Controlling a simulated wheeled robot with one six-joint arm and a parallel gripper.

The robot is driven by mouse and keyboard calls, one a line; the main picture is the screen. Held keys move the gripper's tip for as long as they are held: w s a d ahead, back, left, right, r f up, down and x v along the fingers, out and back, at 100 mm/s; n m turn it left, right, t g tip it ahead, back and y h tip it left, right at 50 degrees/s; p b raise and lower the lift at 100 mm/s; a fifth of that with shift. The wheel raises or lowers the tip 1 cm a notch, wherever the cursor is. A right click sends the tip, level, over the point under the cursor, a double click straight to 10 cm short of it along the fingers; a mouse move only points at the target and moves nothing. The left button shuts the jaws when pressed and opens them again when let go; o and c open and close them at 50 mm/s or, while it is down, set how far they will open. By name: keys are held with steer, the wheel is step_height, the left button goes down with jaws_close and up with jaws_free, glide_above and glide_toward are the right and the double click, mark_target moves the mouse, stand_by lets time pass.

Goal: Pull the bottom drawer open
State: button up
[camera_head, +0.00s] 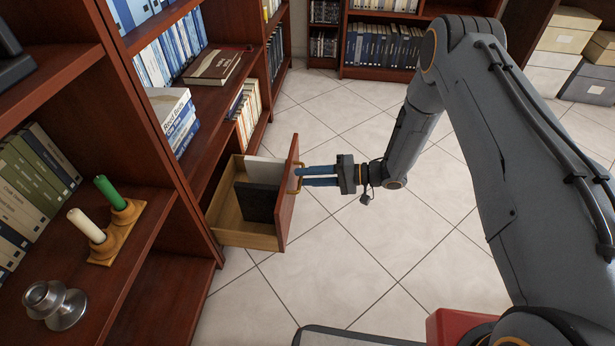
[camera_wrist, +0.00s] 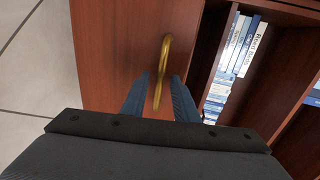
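A wooden drawer (camera_head: 249,235) with a reddish-brown front (camera_head: 287,212) stands pulled well out of the bookcase at left centre in the head view. Its front fills much of the wrist view (camera_wrist: 110,60). A dark block (camera_head: 257,202) and a pale flat item (camera_head: 265,170) lie inside. A brass handle (camera_wrist: 164,60) is on the front. My gripper (camera_head: 300,177) is at the handle, with its blue fingers (camera_wrist: 159,92) on either side of it. Gaps show between handle and fingers, so it looks open around the handle. No other drawer is clearly visible.
Bookcase shelves hold books, two candles on a wooden holder (camera_head: 110,240) and a metal object (camera_head: 57,304). The tiled floor (camera_head: 370,240) is clear around the drawer front. Boxes (camera_head: 565,45) are stacked at the back right.

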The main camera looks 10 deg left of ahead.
steer(key=p+v, duration=0.2)
steer(key=v, duration=0.5)
steer(key=shift+d, duration=0.4)
steer(key=shift+r, duration=0.1)
